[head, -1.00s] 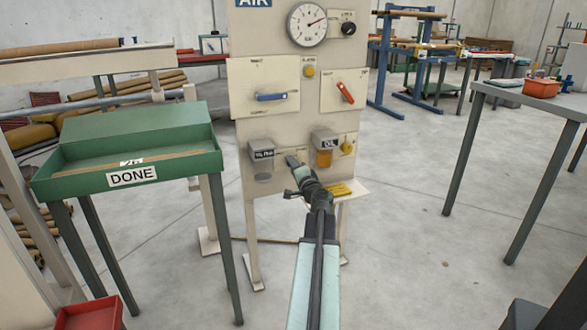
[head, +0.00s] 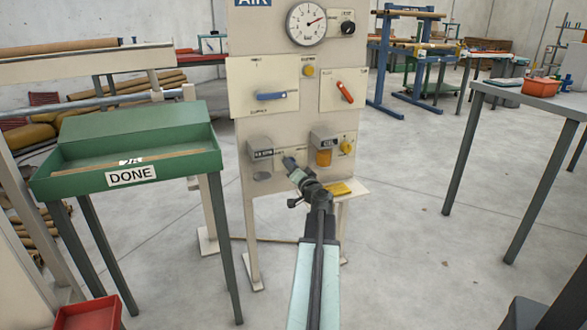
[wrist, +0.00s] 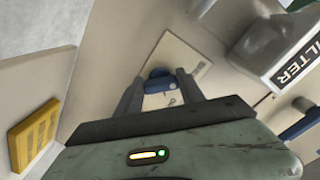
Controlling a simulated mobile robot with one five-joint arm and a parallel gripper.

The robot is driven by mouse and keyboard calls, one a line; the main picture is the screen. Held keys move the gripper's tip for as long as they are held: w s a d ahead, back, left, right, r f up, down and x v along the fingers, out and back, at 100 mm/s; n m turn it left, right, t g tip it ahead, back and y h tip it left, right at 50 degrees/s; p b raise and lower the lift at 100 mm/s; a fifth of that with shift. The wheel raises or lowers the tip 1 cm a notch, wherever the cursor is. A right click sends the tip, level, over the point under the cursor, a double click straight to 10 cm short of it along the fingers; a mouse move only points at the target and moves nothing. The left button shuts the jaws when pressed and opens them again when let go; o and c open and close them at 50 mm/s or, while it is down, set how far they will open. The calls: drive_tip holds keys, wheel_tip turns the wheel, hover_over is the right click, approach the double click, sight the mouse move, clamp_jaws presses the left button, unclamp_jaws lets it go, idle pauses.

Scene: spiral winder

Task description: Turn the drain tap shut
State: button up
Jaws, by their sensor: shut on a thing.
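The drain tap has a small blue handle (wrist: 158,84) on a pale plate (wrist: 180,63) in the wrist view. My gripper (wrist: 158,88) has one finger on each side of the handle and is shut on it. The plate looks tilted in this view. In the head view my gripper (head: 290,164) is at the lower part of the pale air panel (head: 290,125), between the filter (head: 260,148) and the oil unit (head: 323,146). The tap is hidden there behind my gripper.
The filter housing (wrist: 268,48) is close at the upper right in the wrist view. A yellow pad (head: 340,189) lies on a small shelf at the panel's lower right. A blue lever (head: 271,96) and a red lever (head: 345,92) are higher up. A green tray (head: 190,150) stands left.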

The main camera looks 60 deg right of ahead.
idle(0.3)
drive_tip(key=o, duration=1.4)
drive_tip(key=shift+c, duration=0.2)
drive_tip(key=v, duration=0.8)
drive_tip(key=shift+d, duration=0.1)
